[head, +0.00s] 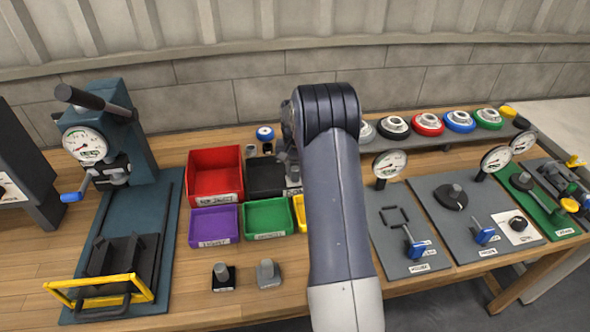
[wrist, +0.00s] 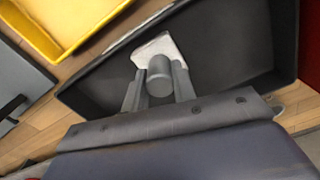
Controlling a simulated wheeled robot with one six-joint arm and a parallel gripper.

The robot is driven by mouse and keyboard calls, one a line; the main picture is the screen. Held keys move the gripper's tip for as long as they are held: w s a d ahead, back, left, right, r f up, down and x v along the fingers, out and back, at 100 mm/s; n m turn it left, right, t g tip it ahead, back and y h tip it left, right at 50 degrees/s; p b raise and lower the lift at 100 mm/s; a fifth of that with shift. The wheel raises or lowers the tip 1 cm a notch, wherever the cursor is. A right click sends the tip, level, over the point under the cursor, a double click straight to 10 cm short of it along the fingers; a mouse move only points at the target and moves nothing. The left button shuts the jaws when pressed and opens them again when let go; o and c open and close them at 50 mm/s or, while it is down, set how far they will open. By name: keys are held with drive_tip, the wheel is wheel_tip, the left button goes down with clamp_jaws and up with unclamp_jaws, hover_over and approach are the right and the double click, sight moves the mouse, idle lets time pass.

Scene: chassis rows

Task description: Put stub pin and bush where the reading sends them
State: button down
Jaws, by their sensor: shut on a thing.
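My gripper (wrist: 158,88) is shut on a small grey cylinder (wrist: 160,74) in the wrist view. I cannot tell whether this is the stub pin or the bush. It is held over the black bin (wrist: 85,92), with a white patch beyond it. In the head view the black bin (head: 264,176) is partly behind my arm, and the fingers are not clear. Beside it are a red bin (head: 215,168), a purple bin (head: 213,225), a green bin (head: 268,218) and a yellow bin (head: 299,212), mostly hidden. Small grey parts (head: 251,151) stand behind the black bin.
A press with a dial (head: 88,146) and yellow guard (head: 98,292) stands left. Two small blocks with pegs (head: 222,276) (head: 268,273) sit at the front. Gauge stations (head: 390,164) stand right, with coloured discs (head: 428,123) on a shelf behind. Bare wood lies around the front blocks.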

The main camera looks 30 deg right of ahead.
sight(295, 168)
drive_tip(key=shift+f, duration=0.15)
drive_tip(key=c, duration=1.2)
unclamp_jaws()
drive_tip(key=shift+o, duration=0.2)
wheel_tip(295, 168, up, 12)
drive_tip(key=shift+r+b, duration=0.2)
drive_tip(key=shift+b, duration=0.2)
